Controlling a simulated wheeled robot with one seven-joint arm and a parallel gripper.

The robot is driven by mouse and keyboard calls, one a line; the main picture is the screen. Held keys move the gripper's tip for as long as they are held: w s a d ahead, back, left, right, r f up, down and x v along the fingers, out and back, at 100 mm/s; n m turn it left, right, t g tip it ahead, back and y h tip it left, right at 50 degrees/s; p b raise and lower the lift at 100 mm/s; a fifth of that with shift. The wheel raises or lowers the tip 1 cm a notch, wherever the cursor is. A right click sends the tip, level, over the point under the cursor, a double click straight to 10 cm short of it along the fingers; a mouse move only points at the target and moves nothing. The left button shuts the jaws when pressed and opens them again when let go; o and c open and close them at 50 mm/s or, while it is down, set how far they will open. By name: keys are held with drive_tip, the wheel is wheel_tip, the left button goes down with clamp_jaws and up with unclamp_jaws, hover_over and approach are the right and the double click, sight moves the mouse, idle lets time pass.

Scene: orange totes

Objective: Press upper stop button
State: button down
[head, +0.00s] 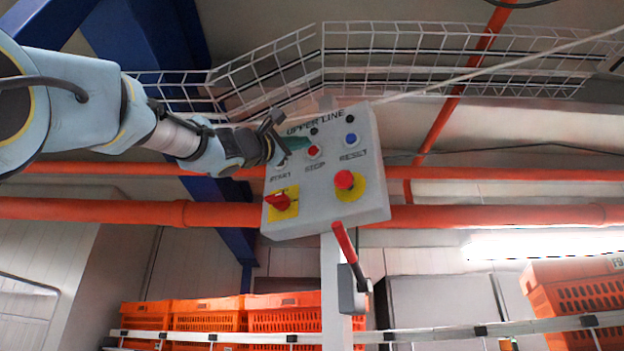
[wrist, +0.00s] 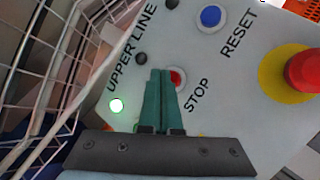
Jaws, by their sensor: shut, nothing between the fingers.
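The grey control panel labelled UPPER LINE (head: 325,215) stands on a post in the middle of the head view. Its red stop button (head: 313,152) sits above the word STOP; in the wrist view the red stop button (wrist: 177,77) is partly hidden behind the fingertips. My gripper (head: 303,143) is shut and empty, its green fingers pointing at the panel from the left. In the wrist view the shut fingertips (wrist: 161,74) overlap the left part of the stop button. I cannot tell whether they touch it.
A blue RESET button (head: 351,138), a red mushroom button on yellow (head: 344,180) and a red rotary switch (head: 278,202) are close by on the panel. A wire cable tray (head: 420,60) runs behind the panel's top.

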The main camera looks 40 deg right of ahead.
idle(0.5)
drive_tip(key=shift+w+d, duration=0.15)
drive_tip(key=shift+d, duration=0.25)
drive_tip(key=shift+w+d, duration=0.15)
drive_tip(key=shift+d, duration=0.3)
idle(0.6)
drive_tip(key=shift+a, duration=0.15)
drive_tip(key=shift+s+a+b, duration=0.3)
drive_tip(key=shift+a+b, duration=0.3)
drive_tip(key=shift+a, duration=0.1)
drive_tip(key=shift+a, duration=0.1)
drive_tip(key=a, duration=0.1)
drive_tip(key=s+a+b, duration=0.1)
drive_tip(key=a, duration=0.2)
drive_tip(key=shift+s+a+b, duration=0.25)
drive_tip(key=shift+s+b, duration=0.15)
idle(0.9)
